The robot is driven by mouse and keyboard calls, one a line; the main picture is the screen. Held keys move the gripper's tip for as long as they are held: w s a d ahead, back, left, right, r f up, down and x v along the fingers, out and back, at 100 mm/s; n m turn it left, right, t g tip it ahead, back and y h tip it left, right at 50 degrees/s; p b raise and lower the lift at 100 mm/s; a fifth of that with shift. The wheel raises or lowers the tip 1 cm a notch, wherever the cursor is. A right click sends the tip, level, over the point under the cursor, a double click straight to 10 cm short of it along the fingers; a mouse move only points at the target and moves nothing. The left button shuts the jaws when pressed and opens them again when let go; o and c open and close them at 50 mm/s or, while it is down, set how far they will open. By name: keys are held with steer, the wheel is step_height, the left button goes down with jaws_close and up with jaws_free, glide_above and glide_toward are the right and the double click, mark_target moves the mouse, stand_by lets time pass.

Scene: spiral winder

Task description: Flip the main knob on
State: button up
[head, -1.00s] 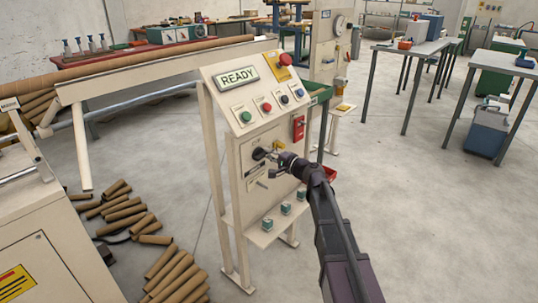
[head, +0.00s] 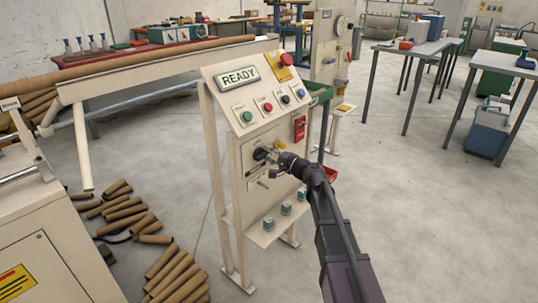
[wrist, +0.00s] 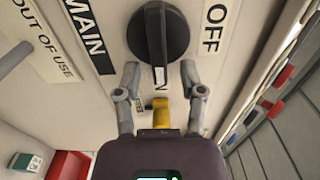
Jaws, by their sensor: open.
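The main knob (wrist: 165,32) is a round black dial with a raised bar, on the cream panel beside the MAIN label (wrist: 83,30). Its white line points down in the wrist view, towards a small label ending in N that is partly hidden. The OFF label (wrist: 215,25) is to its right. In the head view the knob (head: 260,153) is partly behind my gripper (head: 270,158). My gripper (wrist: 160,78) is open, with one fingertip on each side of the bar's lower end. I cannot tell whether they touch it.
The panel carries a READY display (head: 237,78), several coloured buttons, a red switch (head: 299,127) and a yellow knob (head: 281,146) close to my gripper. Cardboard tubes (head: 125,212) lie on the floor at left.

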steer(key=v, duration=1.2)
steer(key=shift+s+a+f, duration=0.1)
steer(key=shift+s+a, duration=0.05)
steer(key=shift+a, duration=0.05)
steer(key=s+f+n+g+h, duration=0.6)
steer(key=s+f+g, duration=0.1)
steer(key=s+f, duration=0.55)
steer(key=s+d+f+n+g+h, duration=0.2)
steer(key=s+d+f+g+h, duration=0.3)
steer(key=s+d+h, duration=0.45)
step_height(320, 180, up, 30)
steer(key=d+t+y+p, duration=0.1)
steer(key=p, duration=3)
steer(key=shift+s+d, duration=0.35)
steer(key=shift+s, duration=0.05)
